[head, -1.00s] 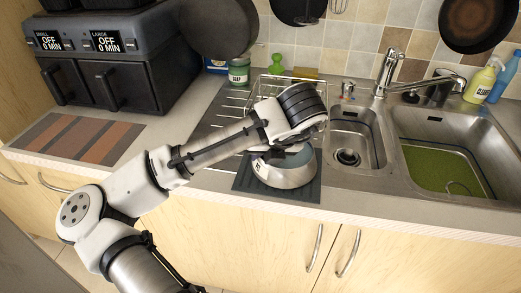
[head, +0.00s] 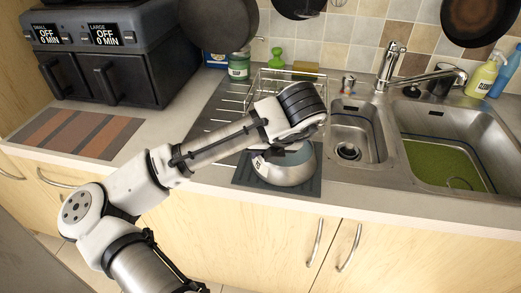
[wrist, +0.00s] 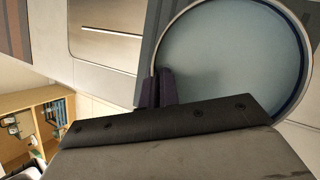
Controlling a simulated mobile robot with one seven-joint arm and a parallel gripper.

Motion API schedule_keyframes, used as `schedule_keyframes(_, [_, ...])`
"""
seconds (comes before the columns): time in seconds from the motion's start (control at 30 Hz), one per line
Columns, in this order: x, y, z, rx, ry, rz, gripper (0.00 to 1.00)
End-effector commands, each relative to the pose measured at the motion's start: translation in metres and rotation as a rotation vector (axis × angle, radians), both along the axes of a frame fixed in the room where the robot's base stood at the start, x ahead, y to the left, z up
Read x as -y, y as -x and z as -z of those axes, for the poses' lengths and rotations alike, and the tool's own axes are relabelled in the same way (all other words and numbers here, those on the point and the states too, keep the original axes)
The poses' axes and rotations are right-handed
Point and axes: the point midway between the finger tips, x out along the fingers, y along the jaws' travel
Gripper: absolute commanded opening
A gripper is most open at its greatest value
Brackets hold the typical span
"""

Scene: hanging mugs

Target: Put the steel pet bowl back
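The steel pet bowl (head: 284,174) is on the dark mat (head: 243,174) at the counter's front, left of the sinks. It looks slightly tilted, and I cannot tell whether its base fully touches the mat. Its pale blue inside fills much of the wrist view (wrist: 235,55). My gripper's dark fingers (wrist: 157,88) are close together at the bowl's rim, at the left side of the bowl in the wrist view, and appear shut on it.
A wire dish rack (head: 262,88) stands behind the bowl on the steel drainboard (head: 215,118). A small sink (head: 357,135) and a large sink (head: 445,150) with green inside lie to the right. A black oven (head: 120,65) and striped mat (head: 75,132) are left. Pans hang above.

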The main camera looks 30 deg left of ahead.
Motion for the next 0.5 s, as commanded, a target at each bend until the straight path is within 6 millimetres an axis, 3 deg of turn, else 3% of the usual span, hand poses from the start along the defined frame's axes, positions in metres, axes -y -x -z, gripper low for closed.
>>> schedule_keyframes(0.03, [-0.0001, 0.0000, 0.0003, 0.001, -0.001, 0.000, 0.06])
schedule_keyframes(0.2, [0.0001, 0.0000, 0.0003, 0.000, 0.000, 0.000, 0.28])
schedule_keyframes(0.5, [0.0007, -0.0002, 0.0010, -0.001, 0.002, 0.002, 0.28])
